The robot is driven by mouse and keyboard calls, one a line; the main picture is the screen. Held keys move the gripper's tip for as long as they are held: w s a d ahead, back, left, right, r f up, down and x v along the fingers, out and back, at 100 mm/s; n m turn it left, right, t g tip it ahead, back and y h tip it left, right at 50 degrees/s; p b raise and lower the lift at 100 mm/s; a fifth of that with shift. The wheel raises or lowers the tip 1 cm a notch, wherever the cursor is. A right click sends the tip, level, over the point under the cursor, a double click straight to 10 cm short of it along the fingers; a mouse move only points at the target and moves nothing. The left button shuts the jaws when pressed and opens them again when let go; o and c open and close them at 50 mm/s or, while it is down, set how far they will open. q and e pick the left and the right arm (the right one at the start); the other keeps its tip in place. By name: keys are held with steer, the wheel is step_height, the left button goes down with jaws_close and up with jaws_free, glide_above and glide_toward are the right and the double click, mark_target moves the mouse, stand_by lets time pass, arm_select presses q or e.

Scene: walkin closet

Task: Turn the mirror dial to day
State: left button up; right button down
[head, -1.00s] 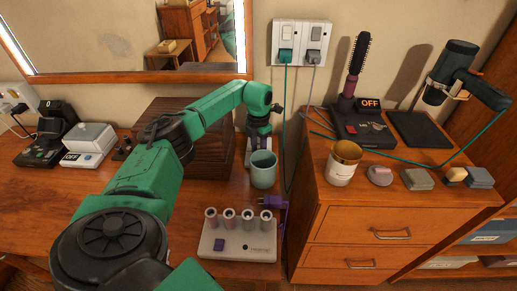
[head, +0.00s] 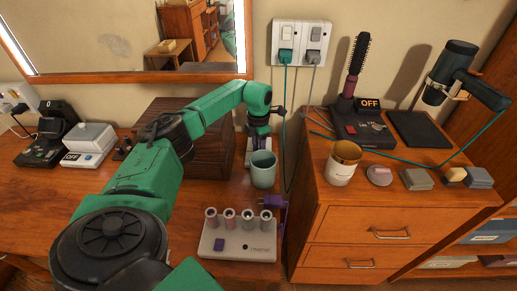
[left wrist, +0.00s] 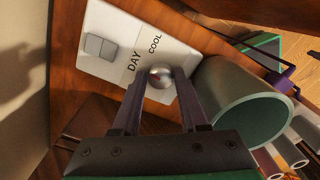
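The mirror dial (left wrist: 160,76) is a small shiny round knob on a pale panel (left wrist: 105,20) marked DAY and COOL in the left wrist view. The mark it points to cannot be made out. My left gripper (left wrist: 161,80) has one dark finger on each side of the knob, with the tips close against it. In the head view my left gripper (head: 258,130) reaches down to the pale panel behind the teal cup, and its fingers hide the knob. The mirror (head: 120,35) hangs on the wall above. My right gripper is in neither view.
The teal cup (head: 263,169) stands just in front of the panel, close to my left gripper. A dark ribbed box (head: 190,145) lies under my left arm. A roller set (head: 238,241) and purple plug (head: 270,202) are nearer. A teal cord (head: 286,110) hangs at right.

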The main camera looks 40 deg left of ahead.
arm_select(q)
steer(key=shift+o, duration=1.2)
step_height(320, 180, up, 15)
steer(key=shift+f, duration=0.15)
steer(key=shift+s+f, duration=0.1)
